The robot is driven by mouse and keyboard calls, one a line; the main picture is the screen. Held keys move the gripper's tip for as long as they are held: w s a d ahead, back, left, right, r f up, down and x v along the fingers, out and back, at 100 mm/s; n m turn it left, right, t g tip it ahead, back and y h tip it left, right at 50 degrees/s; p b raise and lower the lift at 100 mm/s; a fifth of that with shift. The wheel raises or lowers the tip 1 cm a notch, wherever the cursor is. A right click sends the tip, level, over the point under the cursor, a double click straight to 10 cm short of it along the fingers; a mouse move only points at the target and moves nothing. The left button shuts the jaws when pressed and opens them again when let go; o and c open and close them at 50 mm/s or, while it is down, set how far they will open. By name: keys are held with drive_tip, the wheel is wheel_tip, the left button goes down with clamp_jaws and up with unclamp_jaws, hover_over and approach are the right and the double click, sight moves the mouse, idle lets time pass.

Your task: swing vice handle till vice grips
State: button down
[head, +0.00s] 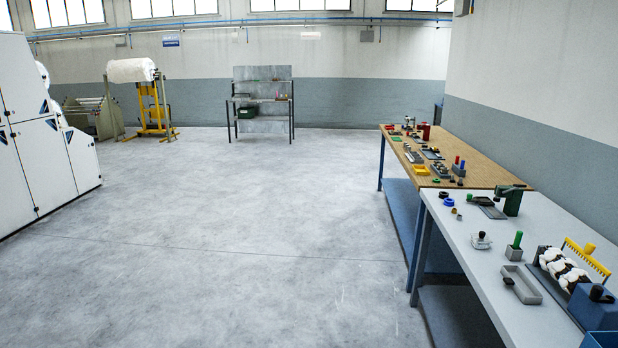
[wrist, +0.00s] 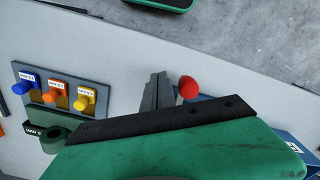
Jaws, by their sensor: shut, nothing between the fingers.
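In the wrist view a large green body with a dark jaw plate (wrist: 160,119) fills the lower part; it looks like the vice (wrist: 190,150). The plate has screw holes along it. My gripper (wrist: 158,78) shows as two grey fingers just beyond the plate, shut and empty. A red ball knob (wrist: 188,87), apparently the end of the vice handle, is just right of the fingertips. I cannot tell whether they touch. The rest of the handle and the gap between the vice jaws are hidden. The head view does not show my gripper.
A blue part (wrist: 286,143) lies right. In the head view, benches with small parts (head: 478,215) line the right; the middle floor (head: 230,210) is clear.

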drive_tip(key=shift+w, duration=0.85)
idle(0.7)
drive_tip(key=shift+s, duration=1)
wheel_tip(320, 180, up, 7)
drive_tip(key=p, duration=0.5)
idle(0.3)
